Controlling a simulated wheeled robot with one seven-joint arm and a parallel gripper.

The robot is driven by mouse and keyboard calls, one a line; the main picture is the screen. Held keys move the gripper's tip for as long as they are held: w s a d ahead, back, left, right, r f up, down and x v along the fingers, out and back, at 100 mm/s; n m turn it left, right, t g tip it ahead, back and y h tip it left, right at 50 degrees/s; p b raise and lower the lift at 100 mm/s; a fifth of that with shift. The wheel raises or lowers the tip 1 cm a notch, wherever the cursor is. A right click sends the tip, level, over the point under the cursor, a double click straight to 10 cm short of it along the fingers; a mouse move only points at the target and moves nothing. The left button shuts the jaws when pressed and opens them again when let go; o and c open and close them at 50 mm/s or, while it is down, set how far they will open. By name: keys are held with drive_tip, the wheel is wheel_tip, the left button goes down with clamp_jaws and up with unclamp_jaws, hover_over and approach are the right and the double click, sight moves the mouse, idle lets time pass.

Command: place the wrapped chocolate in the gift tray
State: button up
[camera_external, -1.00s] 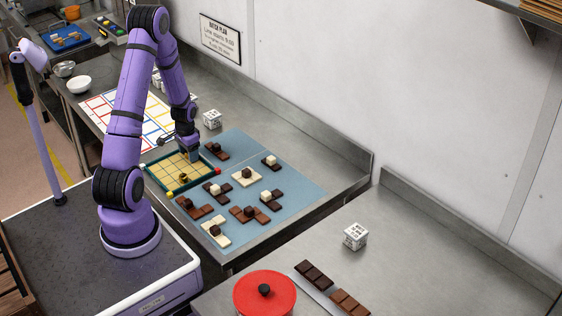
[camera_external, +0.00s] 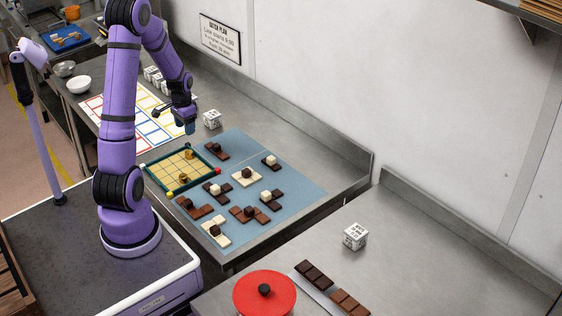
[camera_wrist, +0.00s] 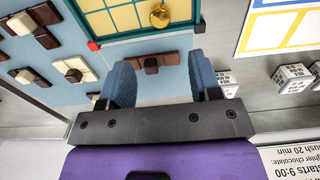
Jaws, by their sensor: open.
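The gift tray (camera_external: 160,165) is a dark green frame with a cream gridded floor, lying on the blue mat. In the wrist view one gold chocolate (camera_wrist: 160,15) shows inside part of the tray (camera_wrist: 115,18), at the top edge. My gripper (camera_wrist: 162,80) is open, with blue fingertips apart and nothing between them. In the external view my gripper (camera_external: 190,127) hangs above and behind the tray, clear of it.
Several brown and cream chocolate pieces with small blocks on top stand on the blue mat (camera_external: 290,188) right of the tray. A colour-outlined sheet (camera_external: 98,106) lies behind it. White printed cubes (camera_external: 212,119) stand near the wall. A red lid (camera_external: 265,294) is at the front.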

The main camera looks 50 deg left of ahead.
drive_tip(key=shift+r, duration=0.25)
drive_tip(key=s+d+r+t+y, duration=0.1)
drive_tip(key=s+d+r+t, duration=0.25)
drive_tip(key=d+r, duration=1.3)
drive_tip(key=s+d+r+t, duration=0.1)
drive_tip(key=s+d+r, duration=0.3)
drive_tip(key=s, duration=0.3)
drive_tip(key=s+d+r+h, duration=0.1)
drive_tip(key=s+d+r, duration=0.4)
drive_tip(key=s, duration=0.2)
drive_tip(key=shift+d+r+t, duration=0.3)
drive_tip(key=shift+t, duration=0.05)
